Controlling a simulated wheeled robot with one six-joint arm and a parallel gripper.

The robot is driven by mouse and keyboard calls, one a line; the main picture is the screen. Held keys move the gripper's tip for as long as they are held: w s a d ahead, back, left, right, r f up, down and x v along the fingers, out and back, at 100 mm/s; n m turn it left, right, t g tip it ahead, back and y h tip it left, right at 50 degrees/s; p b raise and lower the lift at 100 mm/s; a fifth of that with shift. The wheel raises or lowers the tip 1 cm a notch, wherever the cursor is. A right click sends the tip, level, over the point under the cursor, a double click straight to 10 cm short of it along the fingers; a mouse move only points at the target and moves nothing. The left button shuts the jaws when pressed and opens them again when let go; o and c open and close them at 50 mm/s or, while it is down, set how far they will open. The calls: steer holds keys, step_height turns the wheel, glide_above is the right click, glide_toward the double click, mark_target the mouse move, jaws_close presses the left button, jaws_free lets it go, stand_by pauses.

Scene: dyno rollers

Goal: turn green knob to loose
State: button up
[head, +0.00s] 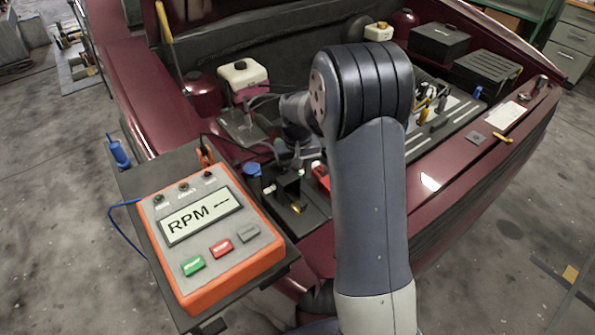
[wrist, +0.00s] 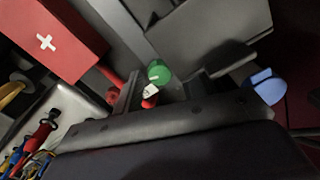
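The green knob (wrist: 158,73) shows in the wrist view as a small round cap with a pale line across its face. A small white piece and a red piece sit just below it in the picture. My gripper (wrist: 165,88) shows as two dark fingers, spread apart, with the knob appearing in the gap between them. I cannot tell if a finger touches the knob. In the head view my gripper (head: 288,186) points down over the engine bay. I cannot make out the knob clearly there.
An orange meter (head: 214,238) reading "RPM --" lies on a dark tray left of the gripper. A blue cap (wrist: 265,87) stands right of the fingers. A red box with a white cross (wrist: 58,40) and a tray of tools (wrist: 62,120) lie to the left.

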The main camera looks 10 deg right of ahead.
steer(key=c, duration=0.8)
steer(key=m+p, duration=0.1)
steer(key=m, duration=0.5)
steer(key=shift+r+m, duration=0.1)
steer(key=shift+m, duration=0.2)
steer(key=m, duration=0.3)
steer(key=shift+m+p, duration=0.3)
steer(key=shift+p, duration=0.05)
steer(key=shift+m, duration=2)
steer(key=o, duration=1)
